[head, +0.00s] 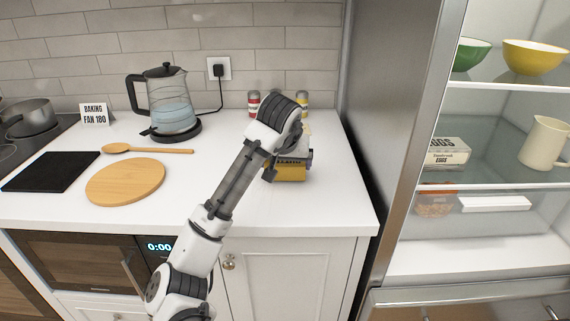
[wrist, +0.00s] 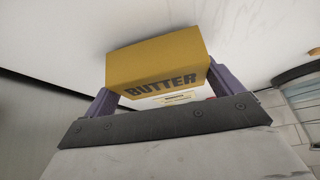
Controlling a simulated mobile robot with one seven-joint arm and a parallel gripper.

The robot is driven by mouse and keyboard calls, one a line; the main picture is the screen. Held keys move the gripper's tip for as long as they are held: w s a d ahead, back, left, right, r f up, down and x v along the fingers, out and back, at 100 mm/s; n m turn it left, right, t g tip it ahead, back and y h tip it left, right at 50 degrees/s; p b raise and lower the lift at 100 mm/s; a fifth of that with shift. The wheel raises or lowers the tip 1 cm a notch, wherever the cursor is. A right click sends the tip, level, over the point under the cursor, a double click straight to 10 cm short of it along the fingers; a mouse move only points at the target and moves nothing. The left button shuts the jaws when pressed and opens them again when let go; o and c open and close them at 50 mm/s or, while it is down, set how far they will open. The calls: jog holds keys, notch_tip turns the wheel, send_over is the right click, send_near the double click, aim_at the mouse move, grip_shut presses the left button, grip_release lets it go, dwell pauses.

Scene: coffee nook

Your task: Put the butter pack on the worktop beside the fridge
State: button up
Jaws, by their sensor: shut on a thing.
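The yellow butter pack (wrist: 155,63) with dark "BUTTER" lettering sits between the two purple fingers of my gripper (wrist: 175,95) in the wrist view. My gripper is shut on it. In the head view the butter pack (head: 285,174) shows low under my wrist, over the right part of the white worktop (head: 330,200). My arm hides part of the pack, and I cannot tell whether its underside touches the worktop. The fridge (head: 480,240) stands open at the right, next to the worktop's right end.
Two small jars, one red (head: 254,103) and one yellow (head: 302,99), stand behind my wrist near the wall. A kettle (head: 171,100), a round wooden board (head: 126,181), a wooden spoon (head: 150,149) and a black mat (head: 50,171) lie further left. The worktop's front right is clear.

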jog(key=shift+f, duration=0.4)
jog(key=o, duration=0.8)
jog(key=shift+f, duration=0.15)
jog(key=shift+o, duration=0.2)
jog(key=shift+r, duration=0.2)
jog(key=v, duration=1.2)
